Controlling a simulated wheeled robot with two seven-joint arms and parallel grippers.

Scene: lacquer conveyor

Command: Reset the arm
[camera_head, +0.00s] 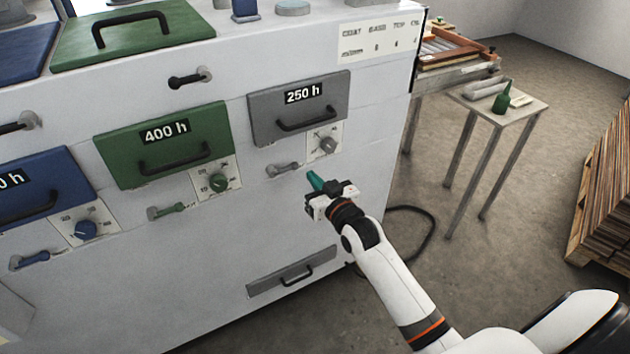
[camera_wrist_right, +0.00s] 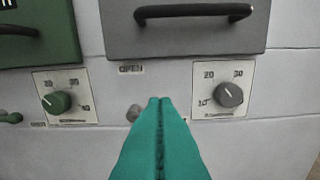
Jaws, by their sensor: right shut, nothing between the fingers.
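My right gripper (camera_head: 315,181) reaches in from the lower right in the head view, in front of the white machine (camera_head: 230,260). Its teal fingers are shut together and empty, as the right wrist view (camera_wrist_right: 158,140) also shows. The fingertips are just below the grey 250 h door (camera_head: 331,98), near its grey lever (camera_head: 284,169) and left of its grey dial (camera_head: 327,144). In the right wrist view the fingers point up between the green dial (camera_wrist_right: 57,102) and the grey dial, partly covering the lever. My left gripper is not in view.
A green 400 h door (camera_head: 170,125) and a blue door (camera_head: 40,190) lie to the left on the machine. A low drawer (camera_head: 293,273) is below the gripper. A small side table (camera_head: 530,108) with a green bottle (camera_head: 502,100) and a wood stack (camera_head: 610,185) stand at the right. Floor between is clear except for a black cable (camera_head: 420,212).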

